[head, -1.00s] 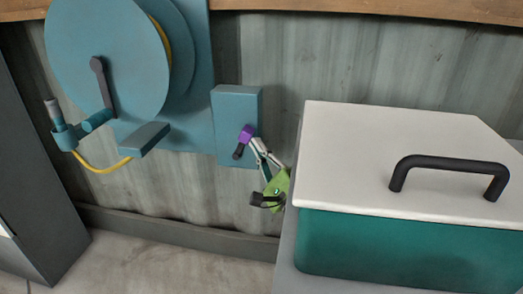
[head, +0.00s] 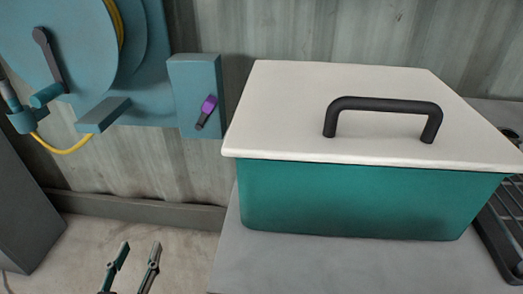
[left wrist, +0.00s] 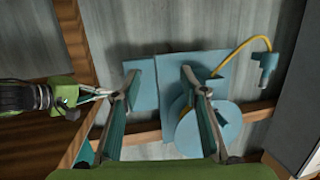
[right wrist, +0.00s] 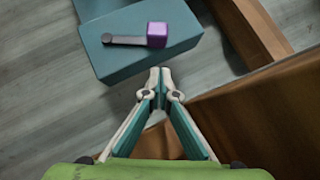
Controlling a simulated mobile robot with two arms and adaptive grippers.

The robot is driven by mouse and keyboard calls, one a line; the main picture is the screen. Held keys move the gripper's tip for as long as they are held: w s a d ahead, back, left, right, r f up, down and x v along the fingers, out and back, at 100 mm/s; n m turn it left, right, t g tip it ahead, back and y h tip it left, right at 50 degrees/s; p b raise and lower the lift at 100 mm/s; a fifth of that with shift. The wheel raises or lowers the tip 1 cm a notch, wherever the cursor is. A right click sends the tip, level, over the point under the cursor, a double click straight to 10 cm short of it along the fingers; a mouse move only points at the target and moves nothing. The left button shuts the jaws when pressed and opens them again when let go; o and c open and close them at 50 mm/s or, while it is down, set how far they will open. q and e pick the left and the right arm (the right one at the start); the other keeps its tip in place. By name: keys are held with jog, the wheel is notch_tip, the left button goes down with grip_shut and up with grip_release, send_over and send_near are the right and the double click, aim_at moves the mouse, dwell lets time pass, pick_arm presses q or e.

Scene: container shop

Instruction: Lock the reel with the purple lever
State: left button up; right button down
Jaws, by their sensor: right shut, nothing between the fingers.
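The purple lever (head: 208,105) is on the front of a blue box (head: 194,72) beside the blue reel (head: 66,45). Its purple end points up and slightly right from its dark arm. In the right wrist view the lever (right wrist: 157,35) lies above my right gripper (right wrist: 160,80), which is shut, empty and apart from it. The left wrist view also shows my right gripper (left wrist: 102,94), but the head view does not. My left gripper (head: 133,250) is open and empty at the bottom of the head view, well below the box. Its fingers (left wrist: 158,77) spread in the left wrist view.
A teal container (head: 340,200) with a white lid (head: 285,100) and black handle (head: 385,104) stands on a grey surface (head: 285,265) right of the lever. A yellow hose (head: 65,148) hangs from the reel. Open floor lies below the reel.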

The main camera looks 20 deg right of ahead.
pick_arm(q)
jog(key=shift+w+d+r+t+h+b, duration=0.15)
jog(key=shift+r+t, duration=0.3)
jog(key=shift+r, duration=0.4)
jog(key=shift+w+r+t+h+b, duration=0.15)
jog(key=shift+r+t, duration=0.25)
jog(key=shift+r, duration=0.5)
jog(key=shift+w+d+r+t+h+b, duration=0.1)
jog(key=shift+r+t+h+b, duration=0.1)
jog(key=shift+r+t, duration=0.45)
pick_arm(e)
jog(key=v, duration=0.6)
jog(key=shift+s+r, duration=0.2)
jog(key=shift+s, duration=0.15)
pick_arm(q)
jog(key=shift+s+r, duration=0.1)
jog(key=shift+r, duration=0.05)
